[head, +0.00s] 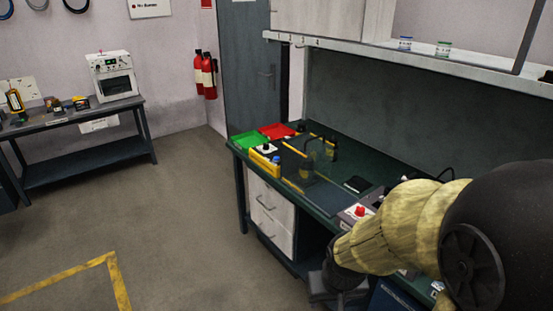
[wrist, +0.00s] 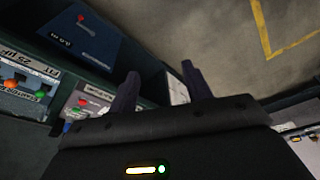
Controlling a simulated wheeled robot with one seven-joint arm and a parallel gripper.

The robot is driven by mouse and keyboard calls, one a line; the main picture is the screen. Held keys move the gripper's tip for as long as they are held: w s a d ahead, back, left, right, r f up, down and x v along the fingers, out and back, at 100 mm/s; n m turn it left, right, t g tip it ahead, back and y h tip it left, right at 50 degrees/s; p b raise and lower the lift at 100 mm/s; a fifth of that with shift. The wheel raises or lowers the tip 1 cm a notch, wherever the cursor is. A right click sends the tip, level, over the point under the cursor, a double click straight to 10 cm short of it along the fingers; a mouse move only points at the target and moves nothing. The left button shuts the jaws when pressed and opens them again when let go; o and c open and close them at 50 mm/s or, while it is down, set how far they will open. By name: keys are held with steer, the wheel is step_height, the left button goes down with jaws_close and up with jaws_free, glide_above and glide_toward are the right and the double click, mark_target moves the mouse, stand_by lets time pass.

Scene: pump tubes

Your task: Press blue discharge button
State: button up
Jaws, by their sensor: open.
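A yellow box (head: 264,163) stands near the far left corner of the green workbench, with a small blue button (head: 276,159) at its right end and a dark knob on a white top. I cannot read its label. My gripper (wrist: 158,80) is open and empty in the wrist view, its two dark fingers apart. My arm reaches down at the lower right of the head view, with the gripper low by the bench's front, well short of the yellow box. The blue button does not show clearly in the wrist view.
A grey box with a red button (head: 360,211) sits on the bench near my arm. Green (head: 249,140) and red (head: 276,131) trays lie at the far end. Control boxes with red and green buttons (wrist: 25,97) show in the wrist view.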

jaws_close()
stand_by(1.5)
